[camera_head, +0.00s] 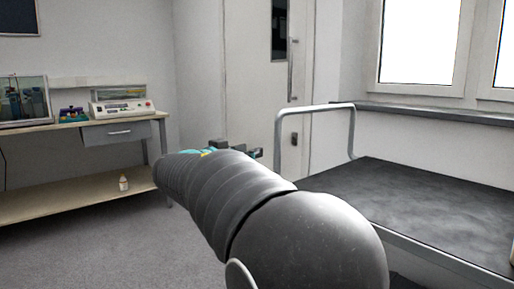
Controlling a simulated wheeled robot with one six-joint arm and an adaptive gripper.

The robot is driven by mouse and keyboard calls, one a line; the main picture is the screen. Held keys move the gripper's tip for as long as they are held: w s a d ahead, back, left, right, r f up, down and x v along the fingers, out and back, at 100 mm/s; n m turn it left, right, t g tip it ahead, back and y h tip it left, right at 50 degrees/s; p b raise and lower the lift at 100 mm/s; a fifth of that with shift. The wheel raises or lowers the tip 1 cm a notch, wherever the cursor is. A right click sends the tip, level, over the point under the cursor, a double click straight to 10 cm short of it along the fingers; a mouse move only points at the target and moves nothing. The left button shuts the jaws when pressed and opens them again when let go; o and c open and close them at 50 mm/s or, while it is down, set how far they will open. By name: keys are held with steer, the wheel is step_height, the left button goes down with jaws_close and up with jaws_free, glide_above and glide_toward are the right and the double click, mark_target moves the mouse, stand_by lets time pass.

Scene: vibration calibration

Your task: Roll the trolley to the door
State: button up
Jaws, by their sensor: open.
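The trolley (430,200) stands at the right, with a dark flat top and a pale metal frame. Its tubular push handle (318,107) rises at the far left end of the top. The door (250,90) is pale, in the back wall behind the handle, with a narrow dark window and a vertical bar handle. My arm reaches forward from the bottom middle. My gripper (234,148) shows only in part past the end of my arm, left of the trolley handle and apart from it in the picture. It is open; its fingertips are mostly hidden by my arm.
A workbench (60,128) with a drawer and lower shelf stands at the left, carrying instruments (121,101). A small white bottle (123,183) is on its lower shelf. Grey floor (130,245) is clear between bench and arm. A window sill (440,115) runs behind the trolley.

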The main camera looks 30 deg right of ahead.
mark_target(275, 142)
steer(key=p+x, duration=0.1)
steer(key=x, duration=0.6)
steer(key=p+x, duration=0.1)
steer(key=x, duration=0.6)
steer(key=shift+r, duration=0.2)
steer(key=shift+c, duration=0.3)
jaws_close()
